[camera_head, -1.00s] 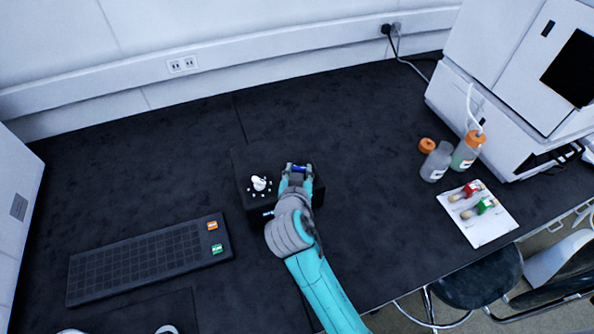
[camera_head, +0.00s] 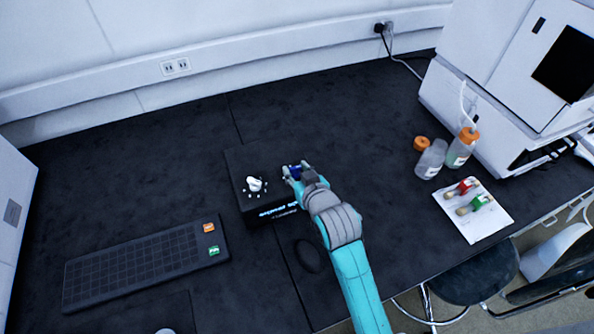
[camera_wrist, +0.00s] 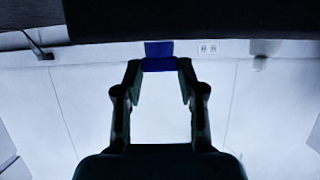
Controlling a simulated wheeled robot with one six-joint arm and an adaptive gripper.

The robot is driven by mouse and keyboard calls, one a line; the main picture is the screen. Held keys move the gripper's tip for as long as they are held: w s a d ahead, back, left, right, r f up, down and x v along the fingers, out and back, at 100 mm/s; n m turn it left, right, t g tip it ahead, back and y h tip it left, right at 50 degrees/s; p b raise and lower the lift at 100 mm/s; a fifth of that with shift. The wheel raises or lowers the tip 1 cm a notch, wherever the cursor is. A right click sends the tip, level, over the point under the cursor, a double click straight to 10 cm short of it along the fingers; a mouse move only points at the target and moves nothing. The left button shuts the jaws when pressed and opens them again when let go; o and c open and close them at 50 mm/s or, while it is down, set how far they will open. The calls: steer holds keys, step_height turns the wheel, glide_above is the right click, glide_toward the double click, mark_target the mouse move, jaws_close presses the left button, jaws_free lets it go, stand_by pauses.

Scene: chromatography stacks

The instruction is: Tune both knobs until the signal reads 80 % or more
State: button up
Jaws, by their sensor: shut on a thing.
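A black box (camera_head: 241,163) stands on the dark bench with a white knob (camera_head: 255,184) on its top left, ringed by small white marks. A blue knob (camera_head: 294,173) is on its right part, and it also shows in the wrist view (camera_wrist: 158,50). My gripper (camera_head: 292,173) is shut on the blue knob; in the wrist view its fingertips (camera_wrist: 159,66) are at the knob's two sides. Cyan lettering (camera_head: 279,211) glows on the box's front, too small and blurred to read. The gripper partly covers the box's right side.
A black keypad tray (camera_head: 140,264) with an orange and a green key lies at left front. Bottles (camera_head: 431,159) and a white sheet (camera_head: 480,213) with red and green items are at right. A white instrument (camera_head: 500,60) stands behind them. Bench behind the box is clear.

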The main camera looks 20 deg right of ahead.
stand_by(0.3)
steer(key=o, duration=1.1)
steer(key=shift+o, duration=0.2)
steer(key=v, duration=1.2)
